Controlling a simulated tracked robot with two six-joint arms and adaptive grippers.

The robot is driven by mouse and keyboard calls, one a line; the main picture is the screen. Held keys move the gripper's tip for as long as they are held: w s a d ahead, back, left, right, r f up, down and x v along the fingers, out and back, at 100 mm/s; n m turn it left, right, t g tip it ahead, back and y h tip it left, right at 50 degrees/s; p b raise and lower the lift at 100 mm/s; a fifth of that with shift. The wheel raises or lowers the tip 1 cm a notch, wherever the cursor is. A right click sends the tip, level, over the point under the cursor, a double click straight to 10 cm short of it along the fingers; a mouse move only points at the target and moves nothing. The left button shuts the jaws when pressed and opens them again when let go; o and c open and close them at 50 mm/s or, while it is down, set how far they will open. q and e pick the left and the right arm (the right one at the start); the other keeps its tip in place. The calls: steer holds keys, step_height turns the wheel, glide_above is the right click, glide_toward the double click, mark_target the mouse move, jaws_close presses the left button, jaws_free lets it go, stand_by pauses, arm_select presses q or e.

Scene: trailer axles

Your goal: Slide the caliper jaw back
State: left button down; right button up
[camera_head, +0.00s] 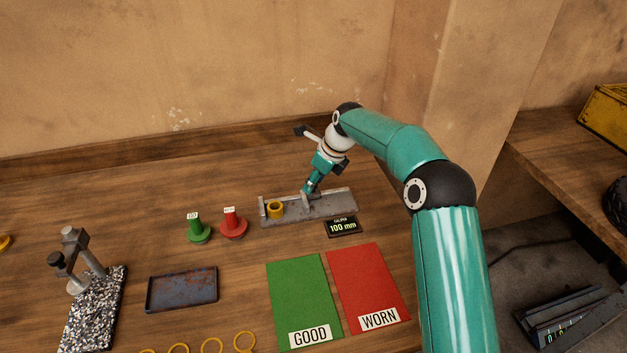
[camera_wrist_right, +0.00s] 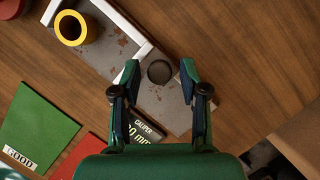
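The caliper (camera_head: 335,205) is a long grey, rust-spotted plate on the bench, with upright jaws. Its sliding jaw (camera_head: 305,200) stands near the middle of the plate, and shows as a pale bar in the right wrist view (camera_wrist_right: 144,52). A yellow ring (camera_head: 275,210) sits between this jaw and the left end jaw (camera_head: 262,208), apart from the sliding jaw. My right gripper (camera_head: 308,190) is over the sliding jaw. In the wrist view its fingers (camera_wrist_right: 159,72) are apart, either side of a dark round knob (camera_wrist_right: 159,73). Contact is unclear. My left gripper is out of view.
The caliper display (camera_head: 343,227) reads 100 mm. A green GOOD mat (camera_head: 300,290) and red WORN mat (camera_head: 365,280) lie in front. Green (camera_head: 199,231) and red (camera_head: 233,226) gauges stand left, with a rusty tray (camera_head: 182,289) nearer. Several yellow rings lie at the front.

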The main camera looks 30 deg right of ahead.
jaws_close()
steer(key=shift+a+r+p, duration=0.15)
steer(key=shift+a+p, duration=0.1)
steer(key=shift+p, duration=0.1)
steer(key=shift+w+a, duration=0.15)
steer(key=shift+a, duration=0.1)
steer(key=shift+o, duration=1.4)
jaws_free()
steer(key=shift+d, duration=0.1)
steer(key=v, duration=1.1)
steer(key=shift+r, duration=0.3)
